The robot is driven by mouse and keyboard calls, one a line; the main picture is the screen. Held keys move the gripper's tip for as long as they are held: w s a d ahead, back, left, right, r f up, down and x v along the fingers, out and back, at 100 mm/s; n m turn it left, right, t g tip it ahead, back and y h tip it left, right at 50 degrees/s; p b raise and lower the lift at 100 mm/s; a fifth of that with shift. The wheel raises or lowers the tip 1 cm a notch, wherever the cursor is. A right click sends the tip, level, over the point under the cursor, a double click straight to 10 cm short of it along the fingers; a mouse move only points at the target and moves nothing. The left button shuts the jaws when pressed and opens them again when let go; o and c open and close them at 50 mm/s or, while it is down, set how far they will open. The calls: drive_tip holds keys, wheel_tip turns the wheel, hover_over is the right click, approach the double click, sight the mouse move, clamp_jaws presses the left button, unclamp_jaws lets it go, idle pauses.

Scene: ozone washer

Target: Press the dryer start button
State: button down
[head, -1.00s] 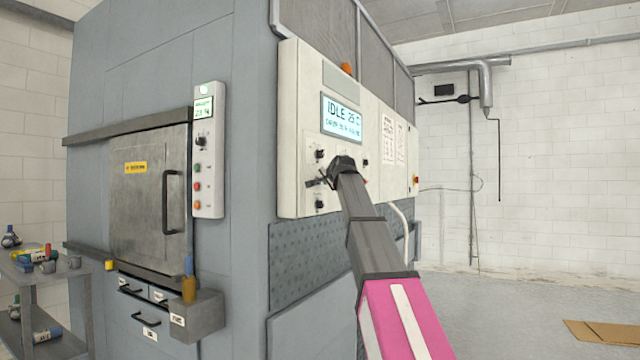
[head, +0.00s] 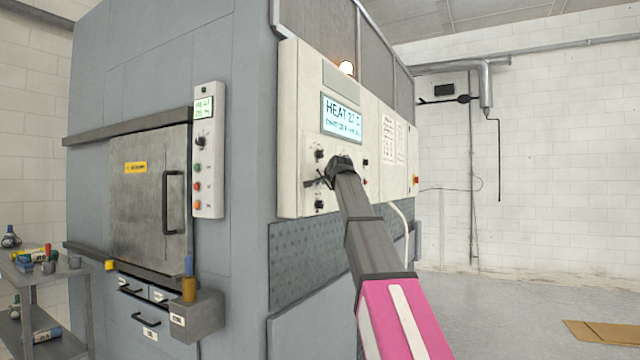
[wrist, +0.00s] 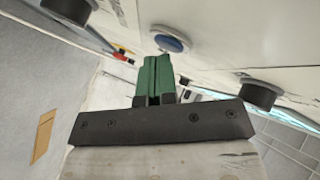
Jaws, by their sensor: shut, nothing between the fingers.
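The white control panel (head: 291,140) is on the side of the grey machine. Its display (head: 341,119) reads HEAT with about 27 C, and the orange lamp (head: 346,68) above is lit. In the wrist view a round blue button (wrist: 172,43) lies just beyond the tips of my gripper (wrist: 158,62). The green fingers are shut together and empty. The tips are very close to the button; I cannot tell whether they touch it. In the head view my wrist covers the button and my fingers.
Black knobs flank the button in the wrist view, one at right (wrist: 258,92). A smaller panel (head: 208,150) with a screen hangs beside the closed metal door (head: 138,200). A cart (head: 62,275) stands at left. The floor at right is open except for flat cardboard (head: 605,333).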

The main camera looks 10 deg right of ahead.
idle(0.5)
drive_tip(key=shift+s+d, duration=0.5)
drive_tip(key=shift+d, duration=0.2)
drive_tip(key=shift+s+d, duration=0.1)
drive_tip(key=s+d, duration=0.1)
drive_tip(key=d, duration=0.1)
drive_tip(key=s+d, duration=0.1)
drive_tip(key=shift+s+d, duration=0.4)
idle(0.6)
